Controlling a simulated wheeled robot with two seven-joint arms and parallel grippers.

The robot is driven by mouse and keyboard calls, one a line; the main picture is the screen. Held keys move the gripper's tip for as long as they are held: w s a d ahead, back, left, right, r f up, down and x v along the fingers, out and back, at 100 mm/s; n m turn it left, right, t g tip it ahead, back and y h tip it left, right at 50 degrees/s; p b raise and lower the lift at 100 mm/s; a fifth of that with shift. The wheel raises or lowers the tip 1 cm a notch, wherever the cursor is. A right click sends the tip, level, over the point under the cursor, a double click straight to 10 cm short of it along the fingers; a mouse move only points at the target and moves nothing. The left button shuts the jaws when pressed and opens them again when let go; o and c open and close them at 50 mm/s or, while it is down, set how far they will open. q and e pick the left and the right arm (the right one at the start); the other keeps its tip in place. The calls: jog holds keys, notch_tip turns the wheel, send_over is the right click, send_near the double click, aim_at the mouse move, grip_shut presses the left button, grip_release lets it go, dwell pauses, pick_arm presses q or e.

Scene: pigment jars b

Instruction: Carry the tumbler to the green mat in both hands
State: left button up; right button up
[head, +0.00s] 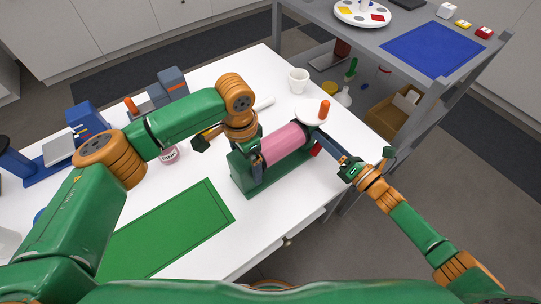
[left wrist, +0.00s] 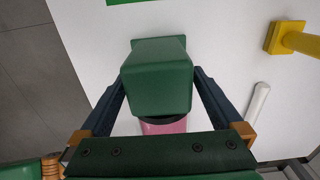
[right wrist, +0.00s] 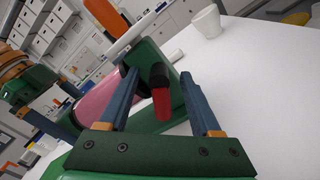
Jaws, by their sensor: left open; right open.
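The tumbler (head: 283,143) has a pink drum on a green stand, with a white disc and an orange knob at its far right end. It stands on the white table, right of the green mat (head: 165,232). My left gripper (head: 236,154) is open at the near left end; in the left wrist view its fingers flank the green end post (left wrist: 157,78). My right gripper (head: 323,141) is open at the far right end; in the right wrist view a red grip (right wrist: 162,103) with a black collar sits between its fingers. Contact cannot be told.
A white cup (head: 298,80) stands behind the tumbler. A grey shelf bench with a blue mat (head: 432,49) is at the right. The green mat is bare where visible.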

pick_arm(q)
jog(key=shift+f, duration=0.25)
pick_arm(e)
jog(key=shift+w+a, duration=0.15)
jog(key=shift+w, duration=0.05)
pick_arm(q)
jog(key=c, duration=1)
pick_arm(e)
grip_shut()
pick_arm(q)
grip_shut()
jog(key=shift+r, duration=0.1)
pick_arm(e)
jog(key=shift+r, duration=0.1)
